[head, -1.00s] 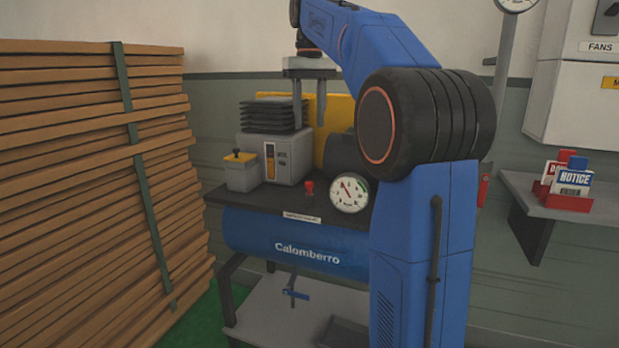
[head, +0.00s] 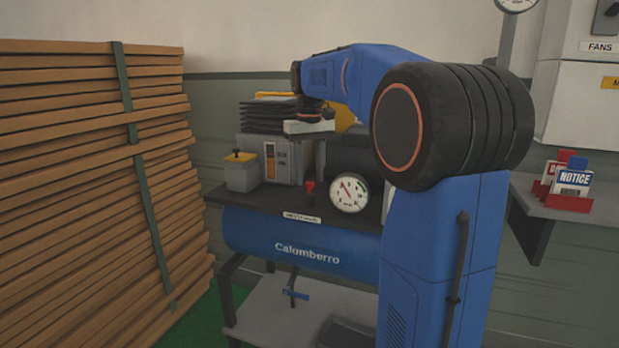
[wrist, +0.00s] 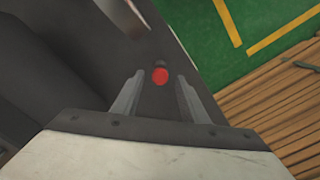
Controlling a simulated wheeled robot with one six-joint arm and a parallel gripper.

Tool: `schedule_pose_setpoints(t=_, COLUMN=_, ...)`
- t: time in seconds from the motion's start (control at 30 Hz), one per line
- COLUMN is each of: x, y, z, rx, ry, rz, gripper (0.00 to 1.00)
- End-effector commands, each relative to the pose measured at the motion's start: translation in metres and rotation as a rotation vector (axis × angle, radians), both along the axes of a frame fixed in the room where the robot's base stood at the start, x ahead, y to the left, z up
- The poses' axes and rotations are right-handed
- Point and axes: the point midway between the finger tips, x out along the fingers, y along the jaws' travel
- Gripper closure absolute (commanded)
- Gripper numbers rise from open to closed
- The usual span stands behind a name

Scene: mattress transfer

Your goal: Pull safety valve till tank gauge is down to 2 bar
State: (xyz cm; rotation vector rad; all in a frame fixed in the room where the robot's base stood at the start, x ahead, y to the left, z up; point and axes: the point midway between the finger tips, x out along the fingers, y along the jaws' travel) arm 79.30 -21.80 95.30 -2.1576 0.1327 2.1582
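The safety valve is a small red knob (head: 310,188) standing on the dark top of the compressor, left of the gauge. In the wrist view the red knob (wrist: 160,77) lies between the lines of my two fingers, near their tips. The tank gauge (head: 348,193) has a white face; its needle points up and left, and its numbers are too small to read. The blue tank (head: 260,241) is marked Calomberro. My gripper (wrist: 160,84) is open and empty, pointing down above the knob. Its fingers are hard to make out in the head view.
A grey box (head: 285,158) with a dark stack (head: 268,118) on it and a smaller yellow-topped box (head: 241,173) stand behind and left of the knob. Stacked wooden planks (head: 80,190) fill the left. A wall shelf (head: 530,200) with notice cards is at right.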

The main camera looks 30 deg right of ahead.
Motion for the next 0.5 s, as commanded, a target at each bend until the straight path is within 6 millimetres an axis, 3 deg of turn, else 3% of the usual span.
schedule_pose_setpoints(t=0.2, x=-0.0002, y=0.0000, z=-0.0124, rx=0.000, ry=0.000, rz=0.000, gripper=0.60)
schedule_pose_setpoints(t=0.47, x=0.0000, y=0.0000, z=-0.0134, rx=0.000, ry=0.000, rz=0.000, gripper=0.60)
schedule_pose_setpoints(t=0.5, x=-0.0001, y=0.0000, z=-0.0134, rx=0.000, ry=0.000, rz=0.000, gripper=0.65)
